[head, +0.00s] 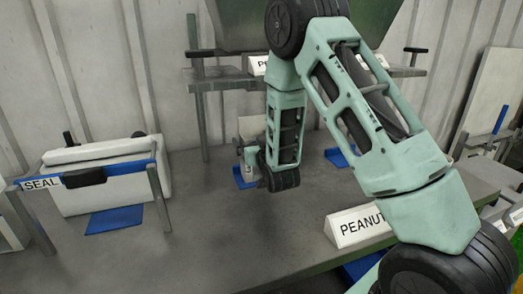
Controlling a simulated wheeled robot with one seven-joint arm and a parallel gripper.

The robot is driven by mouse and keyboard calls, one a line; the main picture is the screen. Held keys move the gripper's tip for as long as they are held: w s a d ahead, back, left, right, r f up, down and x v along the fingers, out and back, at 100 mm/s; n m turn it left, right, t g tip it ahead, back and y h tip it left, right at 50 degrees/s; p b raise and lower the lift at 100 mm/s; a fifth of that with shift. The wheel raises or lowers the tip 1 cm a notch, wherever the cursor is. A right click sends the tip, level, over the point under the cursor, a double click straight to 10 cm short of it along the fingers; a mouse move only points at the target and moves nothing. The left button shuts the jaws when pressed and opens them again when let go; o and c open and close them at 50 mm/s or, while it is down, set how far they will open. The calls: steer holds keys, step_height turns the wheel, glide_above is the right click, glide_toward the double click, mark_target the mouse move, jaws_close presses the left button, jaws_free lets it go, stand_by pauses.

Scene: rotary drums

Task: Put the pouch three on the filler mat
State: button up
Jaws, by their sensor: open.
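My arm reaches over the grey table, and its wrist hangs near the middle of the picture. My gripper (243,150) is partly visible just left of the wrist, facing away; its fingertips are small and hard to make out. A pale beige piece (252,127) shows right beside it; I cannot tell whether this is pouch three. A blue mat (243,178) lies below the gripper, and another blue mat (338,157) lies to the right behind my arm. No readable label marks either as the filler mat.
A white sealer with a "SEAL" sign (42,184) stands at left, a blue mat (115,219) before it. A "PEANUT" sign (352,228) stands at the front right edge. A grey shelf (222,79) with posts is behind. The table's middle front is clear.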

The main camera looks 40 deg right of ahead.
steer(key=p+v, duration=1)
steer(key=v, duration=0.1)
steer(key=w+a+n+g+y, duration=0.1)
steer(key=a+g+y, duration=0.4)
steer(key=a, duration=0.8)
steer(key=s+a+r+n+g+y, duration=0.3)
steer(key=s+a+g, duration=0.3)
steer(key=a, duration=0.4)
steer(key=s+a+r+n+g+h, duration=0.1)
steer(key=s+r+n+g, duration=0.2)
steer(key=s, duration=0.8)
steer(key=s+a+r+n+g+h, duration=0.1)
steer(key=s+r+n+g, duration=0.2)
steer(key=s, duration=0.9)
steer(key=shift+a+r+n, duration=0.3)
steer(key=shift+r+n, duration=0.2)
steer(key=shift+r, duration=0.4)
